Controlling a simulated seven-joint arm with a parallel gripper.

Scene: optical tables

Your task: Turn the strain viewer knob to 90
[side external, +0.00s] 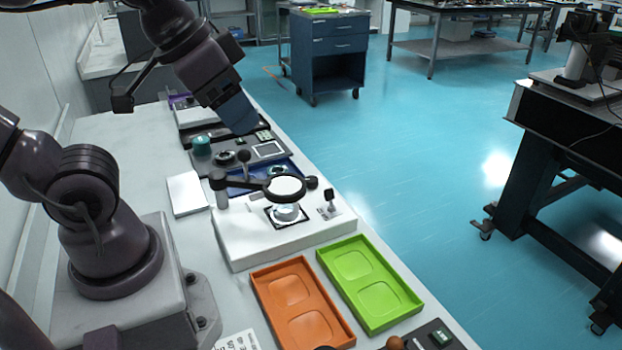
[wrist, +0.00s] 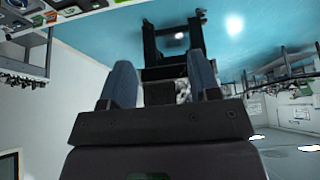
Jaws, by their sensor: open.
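The strain viewer cannot be told for certain. It may be the white box (side external: 280,238) in the middle of the bench in the side view. A black ring (side external: 285,188) on an arm stands above it, with a round clear piece (side external: 287,212) below. A dark round knob (side external: 312,182) sits at the ring's right side. No angle marks are readable. My gripper (side external: 238,115) hangs above the far part of the bench, behind the white box and apart from it. In the wrist view, the gripper's two blue fingers (wrist: 161,80) are spread with nothing between them.
An orange tray (side external: 270,288) and a green tray (side external: 347,258) lie in front of the white box. A dark panel with a teal knob (side external: 202,146) and a blue tray (side external: 236,190) are behind it. A white pad (side external: 187,193) lies to its left.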

